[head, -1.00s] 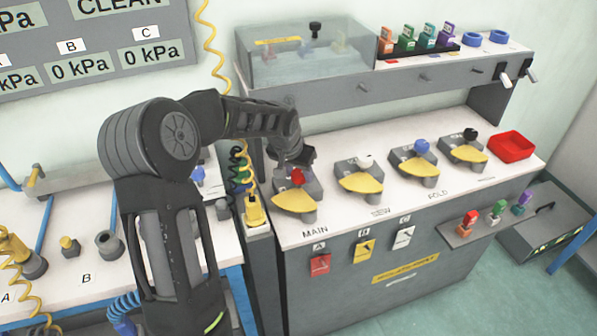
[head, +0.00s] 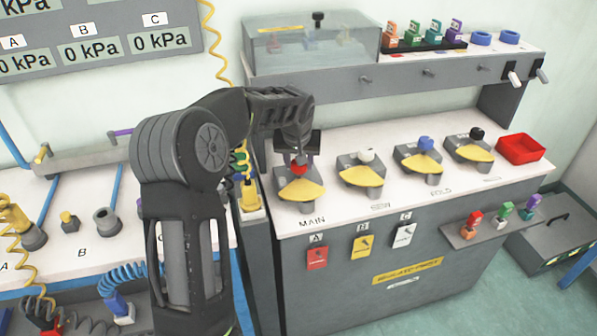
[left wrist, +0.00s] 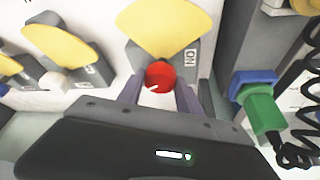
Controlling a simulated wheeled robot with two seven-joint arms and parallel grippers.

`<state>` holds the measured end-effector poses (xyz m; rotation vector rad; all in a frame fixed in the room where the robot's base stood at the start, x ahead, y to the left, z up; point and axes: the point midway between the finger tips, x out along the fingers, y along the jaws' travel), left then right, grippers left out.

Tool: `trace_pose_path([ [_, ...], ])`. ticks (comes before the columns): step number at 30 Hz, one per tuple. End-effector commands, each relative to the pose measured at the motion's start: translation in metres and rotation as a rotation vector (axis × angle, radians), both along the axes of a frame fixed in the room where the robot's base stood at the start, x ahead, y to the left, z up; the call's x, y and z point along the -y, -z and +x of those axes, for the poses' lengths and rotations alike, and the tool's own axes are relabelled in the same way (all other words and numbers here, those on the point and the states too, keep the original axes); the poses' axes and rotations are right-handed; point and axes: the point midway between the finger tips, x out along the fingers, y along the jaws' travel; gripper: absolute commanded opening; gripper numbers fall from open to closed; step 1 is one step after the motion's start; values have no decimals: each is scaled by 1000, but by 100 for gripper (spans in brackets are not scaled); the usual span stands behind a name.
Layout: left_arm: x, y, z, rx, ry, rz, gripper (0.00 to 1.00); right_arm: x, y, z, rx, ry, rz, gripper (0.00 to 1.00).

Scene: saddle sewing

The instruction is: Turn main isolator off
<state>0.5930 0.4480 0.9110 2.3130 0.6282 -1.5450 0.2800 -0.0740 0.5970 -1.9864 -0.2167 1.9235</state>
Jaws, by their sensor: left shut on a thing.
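The main isolator (head: 302,192) is a grey block with a yellow fan-shaped plate and a red knob (head: 299,170), above the label MAIN at the left end of the isolator row. My left gripper (head: 298,158) comes down over it from behind and is shut on the red knob. In the left wrist view the red knob (left wrist: 160,77) sits between the two fingers, and the word ON shows beside the yellow plate (left wrist: 157,28). The fingertips are partly hidden by the knob. My right gripper is not in view.
Isolators with white (head: 366,155), blue (head: 425,143) and black (head: 477,132) knobs stand to the right, then a red tray (head: 520,148). A yellow-topped fitting (head: 249,195) stands close at left. A clear-covered box (head: 312,48) is on the shelf behind.

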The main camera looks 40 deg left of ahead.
Motion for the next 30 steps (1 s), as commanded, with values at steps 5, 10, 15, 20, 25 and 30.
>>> trace_pose_path([
  [5,3,3,3,2,-162,1,0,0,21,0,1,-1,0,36],
  [10,4,2,3,1,-324,1,0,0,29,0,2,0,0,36],
  [15,4,1,4,2,-487,1,0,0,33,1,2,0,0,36],
  [20,4,-1,5,2,-639,1,0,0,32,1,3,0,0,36],
  [25,4,-2,5,2,-802,2,0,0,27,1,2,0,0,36],
  [30,4,-3,6,2,-948,2,0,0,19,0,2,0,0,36],
])
